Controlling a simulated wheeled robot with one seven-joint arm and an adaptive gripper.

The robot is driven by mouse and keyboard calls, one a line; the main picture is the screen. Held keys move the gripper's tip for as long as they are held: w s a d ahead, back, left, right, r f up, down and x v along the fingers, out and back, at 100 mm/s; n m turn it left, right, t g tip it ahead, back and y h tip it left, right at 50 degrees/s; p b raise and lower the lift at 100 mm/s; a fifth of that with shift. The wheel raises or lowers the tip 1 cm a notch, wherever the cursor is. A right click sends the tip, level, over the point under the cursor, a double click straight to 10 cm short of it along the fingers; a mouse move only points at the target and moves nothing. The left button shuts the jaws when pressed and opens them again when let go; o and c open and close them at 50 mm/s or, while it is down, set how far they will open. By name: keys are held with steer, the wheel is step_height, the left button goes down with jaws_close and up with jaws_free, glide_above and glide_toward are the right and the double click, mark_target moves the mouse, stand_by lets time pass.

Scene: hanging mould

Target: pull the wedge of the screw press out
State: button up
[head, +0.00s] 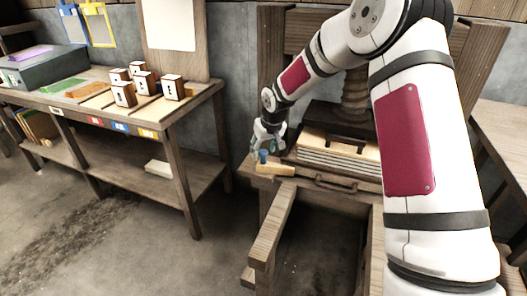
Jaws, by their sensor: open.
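The wooden screw press (292,200) stands right of the middle, partly hidden behind my arm. Its thick wooden screw (355,95) rises above a dark pressing block and a pale layered stack (335,157). A light wooden piece, which looks like the wedge (277,170), lies at the press bed's left front corner. A small blue part (263,156) shows at its left end; I cannot tell what it belongs to. My gripper (264,150) is open, pointing down just above and behind the wedge's left end. Whether its fingers touch the wedge is too small to tell.
A workbench (150,120) with several small wooden blocks (124,94) and a grey box (45,67) stands at left. A drawer-like front with a handle (335,184) is below the stack. Another table (505,130) is at right. The floor (130,235) at front left is clear.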

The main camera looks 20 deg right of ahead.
steer(key=shift+w+f, duration=0.1)
steer(key=shift+f, duration=0.15)
jaws_close()
steer(key=w+a, duration=0.1)
steer(key=w+a+b, duration=0.1)
steer(key=a, duration=0.1)
steer(key=w+a+b, duration=0.1)
steer(key=w+a, duration=0.1)
steer(key=shift+a, duration=0.35)
steer(key=shift+r, duration=0.1)
jaws_free()
steer(key=shift+w+a, duration=0.1)
